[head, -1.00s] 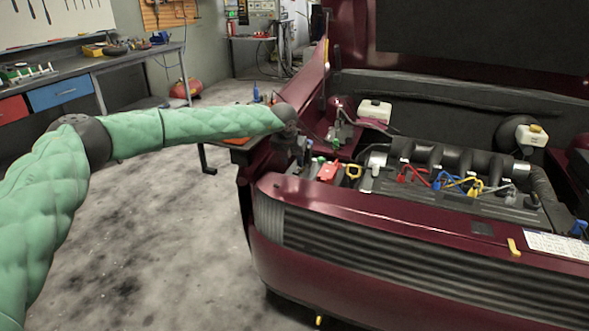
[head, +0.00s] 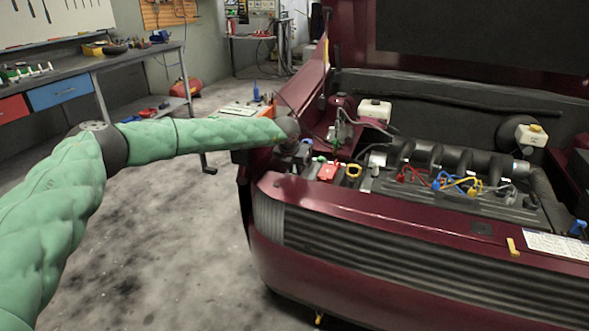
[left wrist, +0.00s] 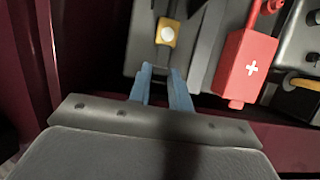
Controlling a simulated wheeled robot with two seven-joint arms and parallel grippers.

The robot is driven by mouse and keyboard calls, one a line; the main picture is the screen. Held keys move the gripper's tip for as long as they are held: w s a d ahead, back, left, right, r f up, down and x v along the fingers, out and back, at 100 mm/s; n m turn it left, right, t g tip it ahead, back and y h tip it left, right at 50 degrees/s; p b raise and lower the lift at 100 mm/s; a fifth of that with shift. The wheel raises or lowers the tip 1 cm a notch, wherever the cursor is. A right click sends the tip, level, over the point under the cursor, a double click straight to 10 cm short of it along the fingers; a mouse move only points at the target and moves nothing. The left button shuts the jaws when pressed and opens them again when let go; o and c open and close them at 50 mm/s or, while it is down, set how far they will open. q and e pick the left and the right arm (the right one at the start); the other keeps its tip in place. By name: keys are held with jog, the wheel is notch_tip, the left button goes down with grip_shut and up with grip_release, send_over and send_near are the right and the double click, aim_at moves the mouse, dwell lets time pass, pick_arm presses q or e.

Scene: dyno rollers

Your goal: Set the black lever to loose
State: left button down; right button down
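My left arm reaches from the left to the front left corner of the engine bay, and its dark wrist (head: 288,129) is over that corner. I cannot make out for sure which dark part is the black lever. My right gripper is in neither view.
A red box with a white cross (left wrist: 246,66) is right of the fingers; it also shows in the head view (head: 328,172). The dark red car body (head: 400,215) borders the bay. Coloured cables (head: 455,184) lie on the engine. Open floor (head: 170,240) is at the left.

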pick_arm(q)
jog(key=shift+w+d+r+g+y+p, duration=0.15)
jog(key=shift+w+r+g+y, duration=0.1)
jog(key=shift+g, duration=0.3)
jog(key=shift+w+d+r+g+y+p, duration=0.1)
jog(key=shift+w+r+g+y+p, duration=0.1)
jog(key=shift+g, duration=0.35)
jog(key=shift+w+r+g+y, duration=0.15)
jog(key=shift+w+g+y, duration=0.1)
jog(key=shift+g, duration=0.65)
jog(key=shift+w, duration=0.1)
jog(key=shift+w+d+r+g+b, duration=0.15)
jog(key=shift+g+b, duration=0.3)
jog(key=shift+g, duration=0.25)
jog(key=shift+w+g+y+b, duration=0.15)
jog(key=shift+g+y+b, duration=0.15)
jog(key=shift+g+b, duration=0.1)
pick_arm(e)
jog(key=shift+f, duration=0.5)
pick_arm(q)
jog(key=shift+w+r, duration=0.1)
jog(key=shift+r, duration=0.05)
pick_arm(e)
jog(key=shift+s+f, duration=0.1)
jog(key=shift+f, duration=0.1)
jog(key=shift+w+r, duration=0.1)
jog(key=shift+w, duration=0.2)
